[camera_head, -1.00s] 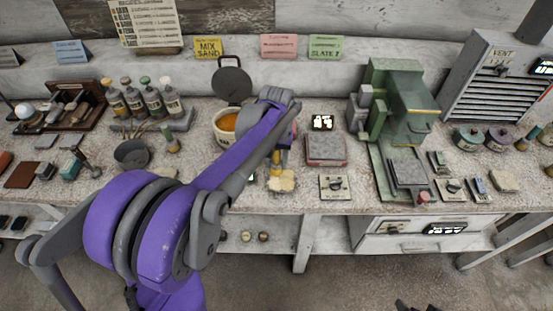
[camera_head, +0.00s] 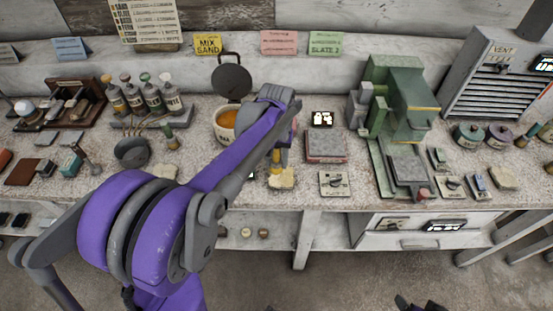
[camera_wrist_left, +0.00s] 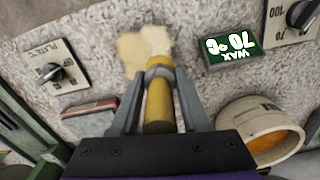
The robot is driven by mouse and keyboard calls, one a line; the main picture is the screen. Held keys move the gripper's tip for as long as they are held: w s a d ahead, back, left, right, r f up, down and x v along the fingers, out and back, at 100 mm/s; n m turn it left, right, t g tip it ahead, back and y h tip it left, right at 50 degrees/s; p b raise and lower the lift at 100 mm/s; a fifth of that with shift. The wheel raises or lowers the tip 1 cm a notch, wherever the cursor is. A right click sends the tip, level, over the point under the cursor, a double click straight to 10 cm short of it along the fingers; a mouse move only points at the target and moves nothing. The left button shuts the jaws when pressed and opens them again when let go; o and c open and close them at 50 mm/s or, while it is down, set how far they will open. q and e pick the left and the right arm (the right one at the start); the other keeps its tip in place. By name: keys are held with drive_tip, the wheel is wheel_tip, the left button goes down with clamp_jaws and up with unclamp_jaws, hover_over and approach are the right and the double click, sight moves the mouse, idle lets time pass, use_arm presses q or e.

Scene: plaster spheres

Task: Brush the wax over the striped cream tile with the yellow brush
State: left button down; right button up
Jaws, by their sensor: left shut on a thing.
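My left gripper (camera_wrist_left: 158,105) is shut on the yellow brush (camera_wrist_left: 158,107). The brush points away from the wrist, and its tip is at or just over the near edge of the cream tile (camera_wrist_left: 148,42); I cannot tell whether they touch. The tile is small and irregular, with paler and darker cream parts, and lies near the bench's front edge in the head view (camera_head: 282,179). The brush shows as a bit of yellow (camera_head: 275,162) below my arm. The pot of orange wax (camera_head: 226,122) is left of my forearm, partly hidden. My right gripper (camera_head: 417,304) barely shows at the bottom edge.
A dial plate (camera_head: 333,184) and a pinkish slab (camera_head: 325,147) are right of the tile. A green press (camera_head: 396,115) stands further right. A wax temperature display (camera_wrist_left: 234,48) is beside the tile. Bottles (camera_head: 150,97) and a dark bowl (camera_head: 132,152) are left.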

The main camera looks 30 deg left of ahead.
use_arm(q)
drive_tip(key=shift+f+b, duration=0.3)
drive_tip(key=shift+f, duration=0.25)
drive_tip(key=shift+s+d+r, duration=0.1)
drive_tip(key=shift+s+d, duration=0.2)
drive_tip(key=shift+s, duration=0.15)
drive_tip(key=shift+s+d, duration=0.2)
drive_tip(key=shift+s, duration=0.2)
drive_tip(key=shift+w, duration=0.1)
drive_tip(key=shift+w+a, duration=0.5)
drive_tip(key=shift+w, duration=0.3)
drive_tip(key=shift+w+a, duration=0.5)
drive_tip(key=shift+w, duration=0.25)
drive_tip(key=shift+s, duration=0.1)
